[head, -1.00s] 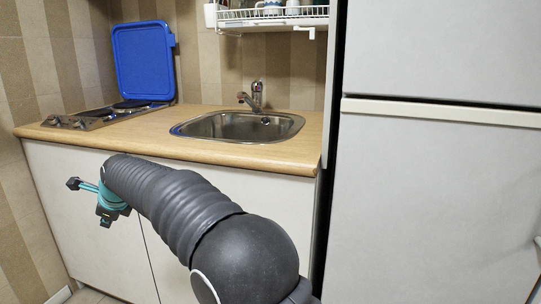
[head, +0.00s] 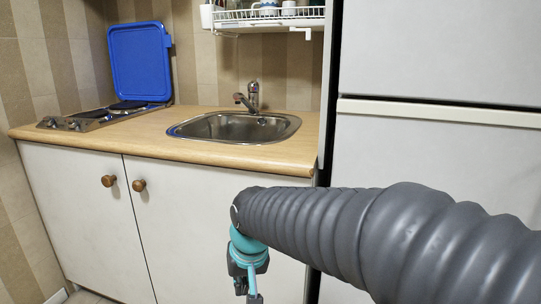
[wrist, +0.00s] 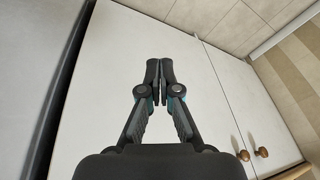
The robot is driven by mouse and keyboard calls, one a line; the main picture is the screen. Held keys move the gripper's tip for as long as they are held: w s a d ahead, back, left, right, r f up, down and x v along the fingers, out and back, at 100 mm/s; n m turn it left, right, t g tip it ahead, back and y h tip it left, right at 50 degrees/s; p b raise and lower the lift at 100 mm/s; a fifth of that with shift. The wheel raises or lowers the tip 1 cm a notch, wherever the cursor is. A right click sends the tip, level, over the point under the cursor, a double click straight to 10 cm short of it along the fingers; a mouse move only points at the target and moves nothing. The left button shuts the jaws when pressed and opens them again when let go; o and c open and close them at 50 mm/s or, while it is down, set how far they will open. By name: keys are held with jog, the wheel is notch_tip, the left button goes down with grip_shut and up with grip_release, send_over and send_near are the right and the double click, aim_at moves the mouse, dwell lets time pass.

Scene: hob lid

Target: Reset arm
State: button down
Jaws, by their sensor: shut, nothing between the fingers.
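My gripper (wrist: 160,75) is shut and empty in the wrist view, its two fingertips together in front of the white cabinet doors. In the head view my gripper (head: 250,290) hangs low at the end of my dark ribbed arm, in front of the right cabinet door (head: 185,230). The blue hob lid (head: 140,62) stands raised against the tiled wall behind the hob (head: 95,117) at the left of the counter.
The wooden counter (head: 140,143) holds a steel sink (head: 232,127) with a tap (head: 252,97). Two round wooden knobs (head: 108,181) are on the cabinet doors. A fridge (head: 440,140) stands at the right. A white dish rack (head: 268,17) hangs above.

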jog(key=s+d+r+m+t+h, duration=0.1)
jog(key=s+d, duration=0.6)
jog(key=d, duration=0.3)
jog(key=s+d+r+m+t+h, duration=0.1)
jog(key=s+d, duration=0.6)
jog(key=d, duration=0.4)
jog(key=shift+s+d+m+t, duration=0.3)
jog(key=shift+m+t, duration=0.1)
